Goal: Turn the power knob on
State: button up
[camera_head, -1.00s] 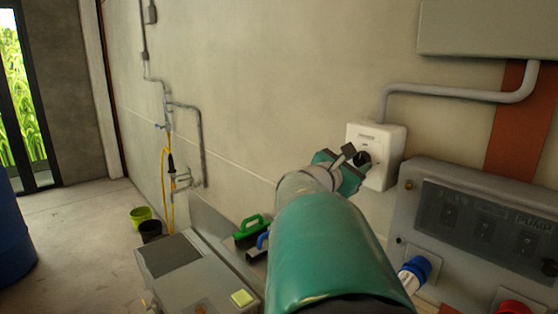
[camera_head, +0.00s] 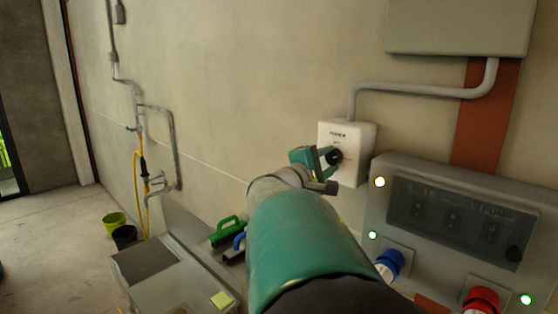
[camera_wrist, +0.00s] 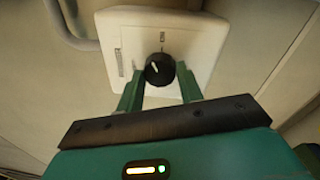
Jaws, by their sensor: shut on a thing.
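The power knob (camera_wrist: 158,69) is a round black dial with a white pointer mark, on the front of a white wall box (camera_wrist: 200,45). In the wrist view the mark points up and slightly left. My gripper (camera_wrist: 159,92) has its two green fingers on either side of the knob and is shut on it. In the head view the white box (camera_head: 361,140) hangs on the wall with a grey conduit on top. There my gripper (camera_head: 330,160) reaches the knob (camera_head: 334,157) from the left.
A grey control panel (camera_head: 450,225) with lit lamps stands right of the box, with a blue plug (camera_head: 390,264) and a red plug (camera_head: 482,299) below. A grey machine case (camera_head: 175,275), green and blue-handled tools and two buckets (camera_head: 115,225) are lower left.

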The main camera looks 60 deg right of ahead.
jog(key=m, duration=0.5)
jog(key=shift+m+g, duration=0.3)
jog(key=shift+g, duration=0.1)
dwell(0.3)
jog(key=o, duration=1)
jog(key=shift+d, duration=0.15)
jog(key=a, duration=0.4)
jog(key=w+a, duration=0.1)
jog(key=a, duration=0.4)
jog(key=w+a+f, duration=0.1)
jog(key=a, duration=0.3)
jog(key=shift+w+a, duration=0.1)
jog(key=shift+a, duration=0.3)
